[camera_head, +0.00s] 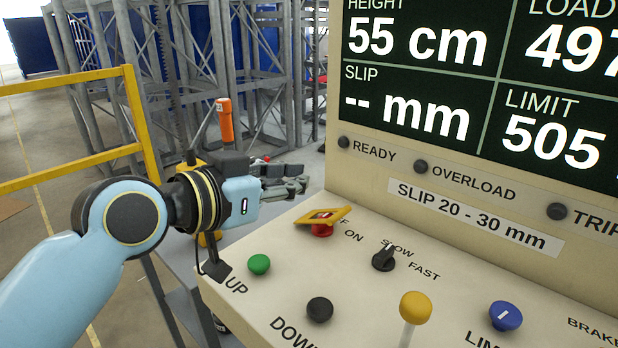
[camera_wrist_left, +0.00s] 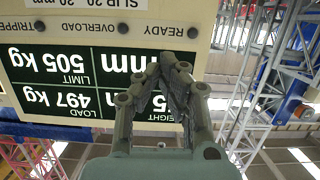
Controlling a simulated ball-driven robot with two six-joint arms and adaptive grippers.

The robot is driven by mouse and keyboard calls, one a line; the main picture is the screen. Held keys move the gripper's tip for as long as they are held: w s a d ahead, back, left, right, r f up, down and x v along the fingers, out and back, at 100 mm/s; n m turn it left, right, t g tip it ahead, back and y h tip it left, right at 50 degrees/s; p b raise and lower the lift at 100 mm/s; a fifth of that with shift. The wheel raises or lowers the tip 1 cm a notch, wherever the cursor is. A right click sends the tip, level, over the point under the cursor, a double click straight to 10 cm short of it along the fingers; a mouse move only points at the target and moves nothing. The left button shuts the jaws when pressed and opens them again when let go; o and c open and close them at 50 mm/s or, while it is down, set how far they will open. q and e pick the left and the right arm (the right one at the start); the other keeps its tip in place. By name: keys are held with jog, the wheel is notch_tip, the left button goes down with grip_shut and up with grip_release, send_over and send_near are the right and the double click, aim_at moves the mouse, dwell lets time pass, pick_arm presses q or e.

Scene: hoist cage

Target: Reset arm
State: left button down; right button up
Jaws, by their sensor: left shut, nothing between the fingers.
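My left gripper (camera_head: 304,184) is at the left edge of the beige control console, in front of its upright panel. It is shut and empty, and apart from the knobs below. In the left wrist view, its fingers (camera_wrist_left: 170,68) meet before the upside-down display. A lever with an orange grip (camera_head: 225,121) stands up behind my left wrist; its lower part is partly hidden. No label shows on it, so I cannot tell whether it is the reset arm. My right gripper is not in view.
The display (camera_head: 425,85) reads height 55 cm, slip -- mm, limit 505. The console carries a green UP button (camera_head: 259,264), black DOWN button (camera_head: 320,309), yellow-covered red switch (camera_head: 323,222), black selector (camera_head: 384,258), yellow-topped lever (camera_head: 415,307) and blue knob (camera_head: 506,315). A yellow railing (camera_head: 140,120) stands left.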

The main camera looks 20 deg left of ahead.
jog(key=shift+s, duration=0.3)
